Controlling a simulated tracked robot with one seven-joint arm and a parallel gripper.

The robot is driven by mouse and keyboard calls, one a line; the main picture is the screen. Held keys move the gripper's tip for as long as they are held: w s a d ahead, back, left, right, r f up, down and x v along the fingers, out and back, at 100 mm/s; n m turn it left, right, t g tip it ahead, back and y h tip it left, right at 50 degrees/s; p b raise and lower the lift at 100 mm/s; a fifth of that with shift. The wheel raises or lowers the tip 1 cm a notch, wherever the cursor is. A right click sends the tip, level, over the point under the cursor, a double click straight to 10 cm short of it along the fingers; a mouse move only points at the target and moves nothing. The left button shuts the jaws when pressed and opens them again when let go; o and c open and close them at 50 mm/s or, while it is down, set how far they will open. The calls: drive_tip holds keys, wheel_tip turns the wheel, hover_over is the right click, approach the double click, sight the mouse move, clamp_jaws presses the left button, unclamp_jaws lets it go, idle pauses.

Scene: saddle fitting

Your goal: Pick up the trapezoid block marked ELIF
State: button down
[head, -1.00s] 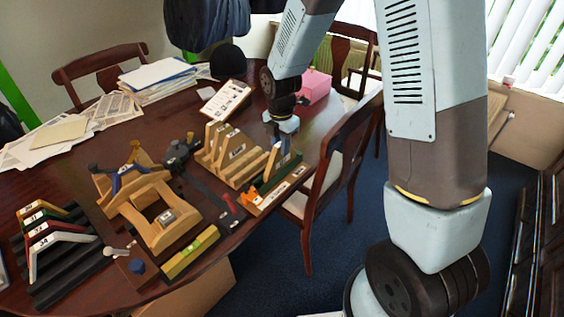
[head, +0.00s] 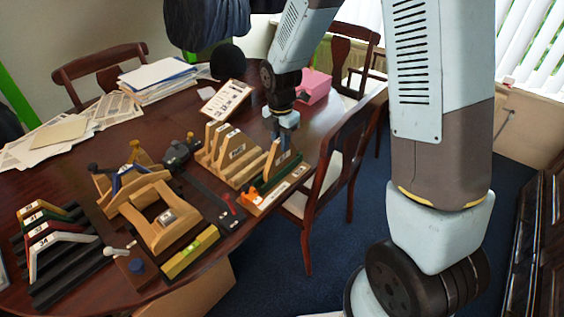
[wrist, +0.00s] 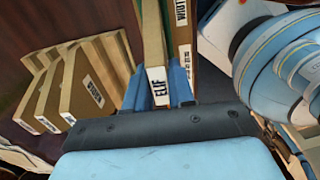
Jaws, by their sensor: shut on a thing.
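The trapezoid block marked ELIF (wrist: 157,73) is a tan wooden piece with a white label on its edge, in the middle of the wrist view. My gripper (wrist: 163,90) is shut on it, with a blue finger on each side. In the head view my gripper (head: 285,137) points down over the rack (head: 262,203) at the table's right edge, and the ELIF block (head: 272,157) shows below it. The block still stands among the rack's other pieces. I cannot tell whether its lower edge is clear of the rack.
A green piece (head: 272,178) stands close beside the block. Several tan blocks (head: 228,152) stand in a rack to the left. A chair (head: 335,165) is close at the right.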

drive_tip(key=shift+r, duration=4.7)
drive_tip(key=shift+s, duration=0.1)
